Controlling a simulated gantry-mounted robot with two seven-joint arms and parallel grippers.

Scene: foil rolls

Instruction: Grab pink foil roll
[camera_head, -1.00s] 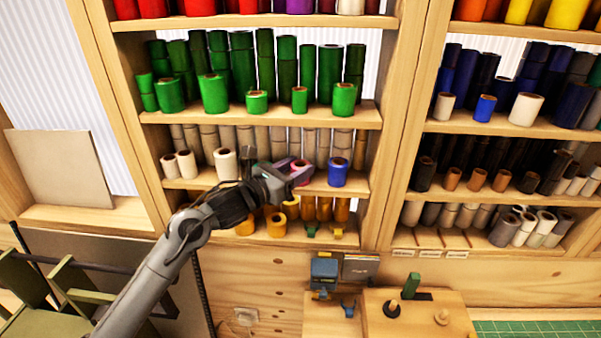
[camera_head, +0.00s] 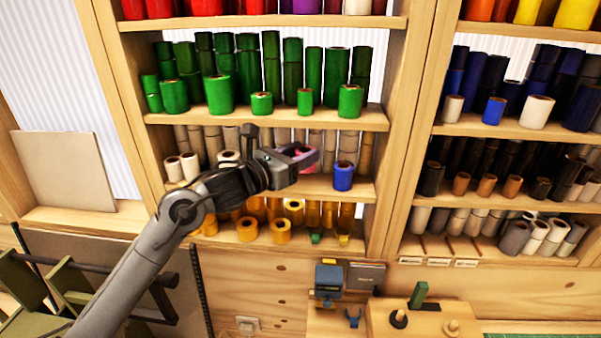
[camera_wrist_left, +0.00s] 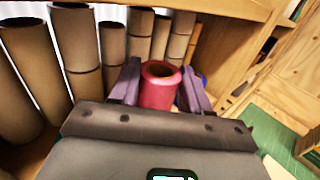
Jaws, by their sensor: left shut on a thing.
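The pink foil roll (camera_wrist_left: 158,88) stands upright between the two fingers of my left gripper (camera_wrist_left: 155,85) in the left wrist view. The fingers are shut on its sides. In the head view the left gripper (camera_head: 300,157) is at the shelf of beige rolls, left of the blue roll (camera_head: 343,176). There the pink roll (camera_head: 306,166) is mostly hidden by the gripper, with only a bit of pink showing. I cannot tell whether its base touches the shelf. My right gripper is not in view.
Beige rolls (camera_wrist_left: 70,40) stand close behind and left of the gripper. The shelf with green rolls (camera_head: 219,97) is just above, and yellow rolls (camera_head: 246,229) are below. A wooden upright (camera_head: 398,130) bounds the bay on the right.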

